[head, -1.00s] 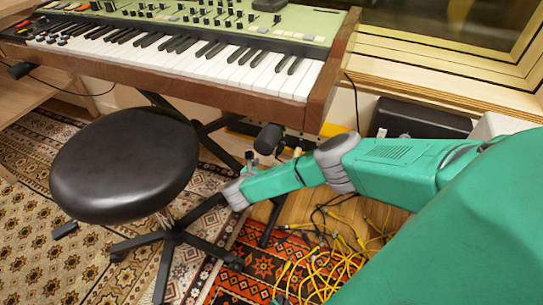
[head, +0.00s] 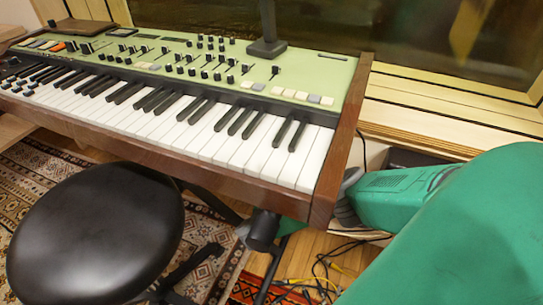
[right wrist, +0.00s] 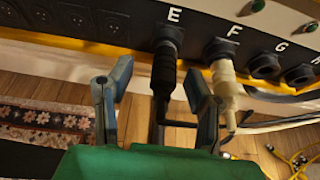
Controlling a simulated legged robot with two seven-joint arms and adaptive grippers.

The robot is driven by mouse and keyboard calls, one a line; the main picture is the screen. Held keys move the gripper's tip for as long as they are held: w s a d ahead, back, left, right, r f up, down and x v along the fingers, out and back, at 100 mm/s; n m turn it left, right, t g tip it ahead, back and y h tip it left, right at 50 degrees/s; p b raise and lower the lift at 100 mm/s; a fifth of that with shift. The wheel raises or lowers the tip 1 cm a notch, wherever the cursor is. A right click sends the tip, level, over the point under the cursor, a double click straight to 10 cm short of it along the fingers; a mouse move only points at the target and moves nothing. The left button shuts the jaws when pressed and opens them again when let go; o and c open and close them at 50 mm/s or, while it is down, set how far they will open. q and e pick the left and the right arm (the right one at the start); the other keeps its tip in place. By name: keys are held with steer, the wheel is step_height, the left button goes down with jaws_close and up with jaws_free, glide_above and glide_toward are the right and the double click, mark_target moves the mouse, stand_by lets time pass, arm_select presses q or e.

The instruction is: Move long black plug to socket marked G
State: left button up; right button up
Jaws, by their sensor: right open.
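In the right wrist view, a long black plug (right wrist: 165,72) sits in the socket marked E on a dark panel. My right gripper (right wrist: 157,69) is open, with one finger to the left of the black plug and the other to its right. I cannot tell whether either finger touches it. The socket marked G (right wrist: 264,66) is a dark round opening with no plug in it. In the head view my right arm reaches in from the right, and its gripper is hidden behind the keyboard's end. My left gripper is not in view.
A beige plug (right wrist: 223,80) fills socket F, between the black plug and G. Another empty socket (right wrist: 298,74) lies right of G. The keyboard (head: 230,110) overhangs this area. A black stool (head: 95,235) stands in front. Yellow cables (right wrist: 300,160) lie on the floor.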

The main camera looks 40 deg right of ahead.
steer(key=shift+d+f, duration=0.3)
steer(key=shift+d, duration=0.35)
jaws_close()
steer(key=c, duration=0.6)
jaws_free()
steer(key=shift+c, duration=0.2)
steer(key=shift+a, duration=0.2)
jaws_close()
steer(key=shift+a+r, duration=0.1)
